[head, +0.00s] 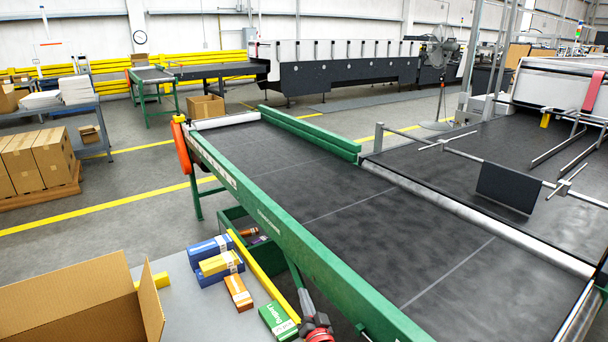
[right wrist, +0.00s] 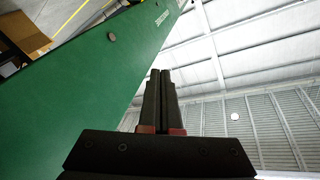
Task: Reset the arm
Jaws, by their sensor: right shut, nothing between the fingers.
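My right gripper (head: 303,293) shows at the bottom middle of the head view, dark with red parts. It is beside the green side rail (head: 285,235) of the conveyor and to the right of the green carton (head: 278,320). In the right wrist view its two dark fingers (right wrist: 161,75) are together with nothing between them, and the green rail (right wrist: 100,90) fills the left side. They point up toward the roof in that picture. My left gripper is not in view.
A grey table (head: 190,320) holds an open cardboard box (head: 65,305), blue cartons (head: 209,248), a yellow carton (head: 220,263) and an orange carton (head: 238,292). A yellow bar (head: 262,275) runs along its edge. The dark conveyor belt (head: 400,235) is empty.

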